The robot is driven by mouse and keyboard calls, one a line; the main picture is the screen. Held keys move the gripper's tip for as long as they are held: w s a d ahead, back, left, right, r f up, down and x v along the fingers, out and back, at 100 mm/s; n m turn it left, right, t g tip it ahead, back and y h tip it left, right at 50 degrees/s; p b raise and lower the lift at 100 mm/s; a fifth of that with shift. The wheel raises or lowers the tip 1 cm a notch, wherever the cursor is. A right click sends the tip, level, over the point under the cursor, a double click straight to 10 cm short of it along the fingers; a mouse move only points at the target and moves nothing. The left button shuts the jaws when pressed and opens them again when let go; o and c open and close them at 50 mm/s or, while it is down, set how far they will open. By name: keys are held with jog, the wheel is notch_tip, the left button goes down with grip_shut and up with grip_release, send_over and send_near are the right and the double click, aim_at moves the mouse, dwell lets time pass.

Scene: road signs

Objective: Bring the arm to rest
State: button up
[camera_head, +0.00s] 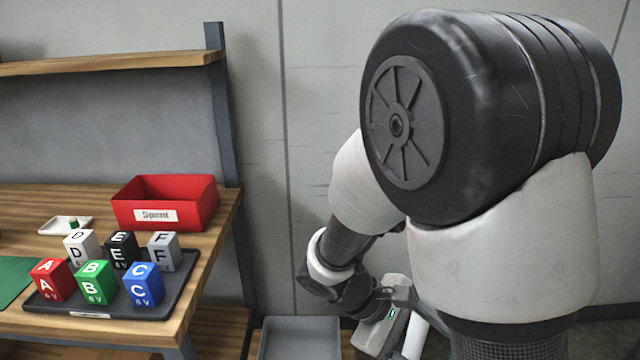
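My arm fills the right half of the head view, its large black joint and white links close to the camera. The arm bends downward. My gripper (400,322) hangs low near the bottom edge, right of the table and beside a grey tray. My own arm partly covers it and its fingertips do not show clearly, so I cannot tell whether it is open, shut or holding anything. It is apart from the table and the blocks.
A wooden table (205,238) stands at left. Its dark tray (190,266) bears several lettered blocks, including red A (52,281) and blue C (143,285). Behind are a red bin (190,203) and small white dish (52,226). A grey tray (300,325) sits low, right of the table.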

jog(key=s+a+r+m+t+y+p, duration=0.1)
jog(key=r+p, duration=0.5)
jog(key=r, duration=0.6)
jog(key=s+a+r+m+t+y+p, duration=0.2)
jog(key=r+m+y+p, duration=0.3)
jog(key=r, duration=0.7)
jog(key=s+a+r+m+t+y+p, duration=0.2)
jog(key=r+p, duration=0.6)
jog(key=r, duration=0.4)
jog(key=shift+s+m+t+y+p, duration=0.2)
jog(key=shift+m+t+y+p, duration=0.2)
jog(key=shift+t+y, duration=0.5)
jog(key=shift+a+f, duration=0.1)
